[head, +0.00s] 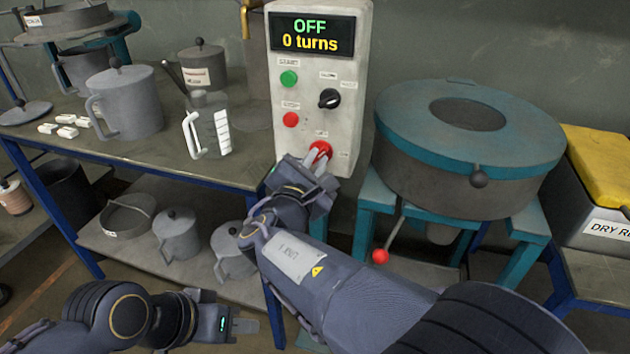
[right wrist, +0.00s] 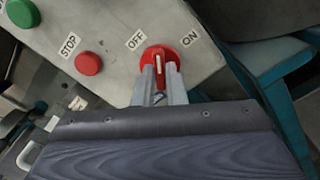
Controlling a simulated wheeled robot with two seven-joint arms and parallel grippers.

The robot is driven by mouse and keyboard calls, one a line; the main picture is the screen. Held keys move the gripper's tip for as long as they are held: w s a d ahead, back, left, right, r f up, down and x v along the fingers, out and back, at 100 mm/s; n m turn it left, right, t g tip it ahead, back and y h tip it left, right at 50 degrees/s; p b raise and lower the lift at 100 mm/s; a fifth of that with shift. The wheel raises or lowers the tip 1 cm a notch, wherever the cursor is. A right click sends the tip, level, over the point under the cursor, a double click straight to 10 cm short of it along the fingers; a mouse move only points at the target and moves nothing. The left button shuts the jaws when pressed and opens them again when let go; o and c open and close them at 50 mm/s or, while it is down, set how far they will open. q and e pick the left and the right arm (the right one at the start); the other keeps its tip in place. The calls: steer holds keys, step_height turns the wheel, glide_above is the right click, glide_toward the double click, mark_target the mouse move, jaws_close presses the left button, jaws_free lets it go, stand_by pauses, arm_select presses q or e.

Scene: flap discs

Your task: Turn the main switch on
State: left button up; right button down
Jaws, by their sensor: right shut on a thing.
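The main switch (head: 320,151) is a red rotary knob low on the grey control box (head: 352,60). In the right wrist view the red knob (right wrist: 160,62) sits between the labels OFF, at its left, and ON, at its right. Its white mark points nearly straight up in that view, between the two labels. My right gripper (head: 312,164) is shut on the knob, with its fingers (right wrist: 159,85) on both sides of the raised grip. The box display (head: 312,34) reads OFF, 0 turns. My left gripper (head: 246,326) is low at the front, away from the box; its finger gap is unclear.
A green button (head: 289,78), a red stop button (head: 290,120) and a black selector (head: 329,98) are above the switch. A round teal-topped machine (head: 540,135) stands right of the box. The bench (head: 150,150) at left holds jugs and a beaker (head: 210,128).

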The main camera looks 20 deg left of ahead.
steer(key=m+b, duration=0.2)
steer(key=b, duration=0.1)
steer(key=m+b, duration=0.3)
steer(key=b, duration=0.1)
steer(key=m+b, duration=0.3)
steer(key=b, duration=0.1)
steer(key=shift+f, duration=0.25)
steer(key=shift+r+m+b, duration=0.2)
steer(key=shift+m+b, duration=1)
steer(key=shift+b, duration=0.25)
steer(key=c, duration=1.5)
jaws_free()
steer(key=shift+r, duration=0.1)
steer(key=shift+s+a+p, duration=0.1)
steer(key=shift+s+p, duration=0.5)
steer(key=shift+s, duration=3.35)
